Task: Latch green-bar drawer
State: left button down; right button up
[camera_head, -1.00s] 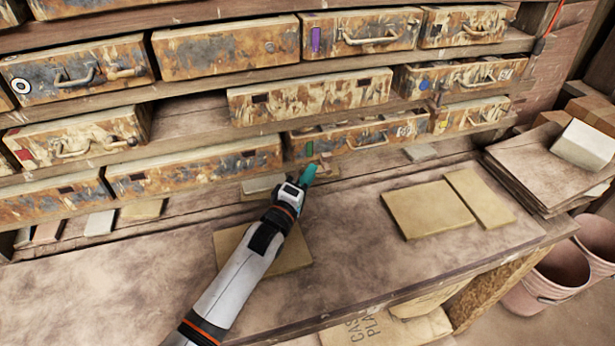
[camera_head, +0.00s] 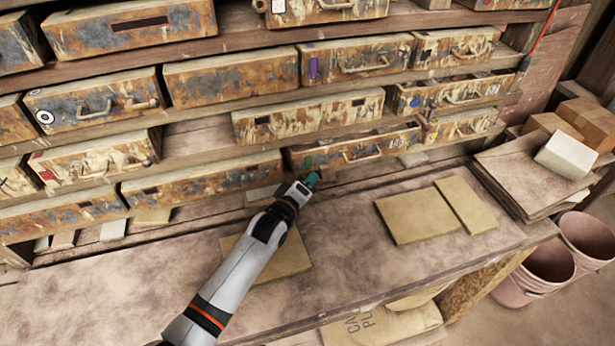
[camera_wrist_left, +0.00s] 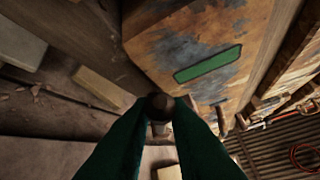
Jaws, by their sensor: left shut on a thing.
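The green-bar drawer (camera_head: 385,152) is a rusty, worn box in the lowest shelf row, right of centre. Its inside shows a little over the front, so it stands partly out. Its green bar (camera_wrist_left: 208,63) shows clearly in the left wrist view. My left gripper (camera_head: 313,180) is at the drawer's lower left front corner. In the left wrist view its green fingers (camera_wrist_left: 160,118) are closed around a dark brown round knob (camera_wrist_left: 159,103), just below the drawer front. What the knob is fixed to is hidden. My right gripper is in neither view.
Other rusty drawers fill the shelves; the blue-dot drawer (camera_head: 455,90) above right also shows its inside. Tan tiles (camera_head: 416,216) lie on the bench (camera_head: 350,265). Stacked boards (camera_head: 525,172) with a white block (camera_head: 566,156) are at right. Pink buckets (camera_head: 588,242) stand below.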

pick_arm(q)
jog(key=c, duration=1.5)
grip_release()
jog(key=b+v, duration=0.2)
jog(key=v, duration=1)
